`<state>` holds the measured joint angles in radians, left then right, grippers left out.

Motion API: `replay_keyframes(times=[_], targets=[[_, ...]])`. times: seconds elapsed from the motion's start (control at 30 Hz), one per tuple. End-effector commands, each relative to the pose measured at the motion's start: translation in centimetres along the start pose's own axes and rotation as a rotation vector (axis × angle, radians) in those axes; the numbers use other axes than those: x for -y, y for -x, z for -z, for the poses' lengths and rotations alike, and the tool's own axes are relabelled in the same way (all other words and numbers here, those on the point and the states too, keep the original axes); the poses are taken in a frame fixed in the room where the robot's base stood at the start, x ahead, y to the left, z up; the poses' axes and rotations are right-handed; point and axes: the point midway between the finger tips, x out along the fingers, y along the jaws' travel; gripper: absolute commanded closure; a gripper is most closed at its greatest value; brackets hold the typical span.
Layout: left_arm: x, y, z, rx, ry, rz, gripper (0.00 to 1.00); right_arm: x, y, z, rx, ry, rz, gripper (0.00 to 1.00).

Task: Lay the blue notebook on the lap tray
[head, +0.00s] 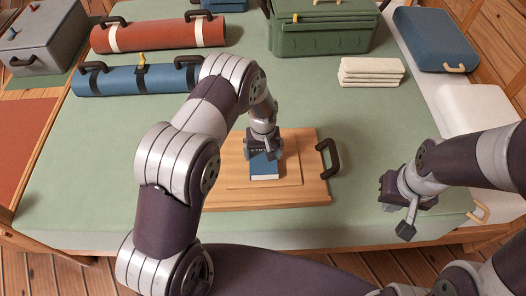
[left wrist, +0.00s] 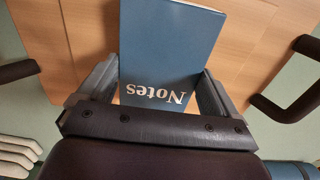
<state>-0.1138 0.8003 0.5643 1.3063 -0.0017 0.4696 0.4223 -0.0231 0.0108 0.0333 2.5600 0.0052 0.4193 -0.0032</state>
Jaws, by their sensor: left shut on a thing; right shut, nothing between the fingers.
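The blue notebook (head: 264,166) shows in the head view at the middle of the wooden lap tray (head: 305,188). In the left wrist view the notebook (left wrist: 168,50) has a blue cover marked "Notes" and lies over the tray's wooden surface (left wrist: 90,35). My left gripper (head: 263,152) points down and is shut on the notebook, one finger on each side of it. I cannot tell whether the notebook touches the tray. My right gripper (head: 403,212) is shut and empty, over the front right part of the green surface. My left arm hides the tray's left side.
The tray has a dark handle (head: 329,158) at its right. Behind it are a blue roll (head: 138,79), a red roll (head: 160,35), a green chest (head: 322,30) and folded white cloths (head: 371,71). A blue case (head: 433,38) lies at right. Green surface right of the tray is clear.

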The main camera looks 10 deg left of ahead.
Motion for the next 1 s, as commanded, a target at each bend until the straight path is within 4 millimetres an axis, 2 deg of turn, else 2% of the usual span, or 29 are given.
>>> replay_keyframes(times=[0.17,0.2,0.23,0.43,0.53,0.67,0.8,1.0], targets=[[0.0,-0.4,0.0,-0.001,0.0,0.0,0.49,0.0,-0.3,0.0,0.0,0.0,0.0,1.0],[0.0,-0.4,0.0,-0.001,0.0,-0.001,0.04,0.0,-0.3,0.0,0.0,0.0,0.0,1.0],[0.0,-0.4,0.0,-0.001,0.0,0.0,0.0,0.0,-0.3,0.0,0.0,0.0,0.0,1.0],[0.0,-0.4,0.0,0.0,0.0,0.0,0.0,0.0,-0.3,0.0,0.0,0.0,0.0,1.0],[0.0,0.5,0.0,-0.001,0.0,0.0,0.0,0.0,-0.1,0.0,0.0,0.0,0.0,1.0],[-0.1,3.6,0.1,-0.004,0.0,-0.002,0.0,0.0,0.2,0.0,0.0,0.0,0.0,1.0],[0.0,7.5,0.1,-0.004,0.0,-0.002,0.0,0.0,0.6,0.1,0.0,0.0,0.0,1.0],[0.0,11.4,0.0,-0.002,0.0,-0.001,0.0,0.0,0.8,0.1,0.0,0.0,0.0,1.0]])
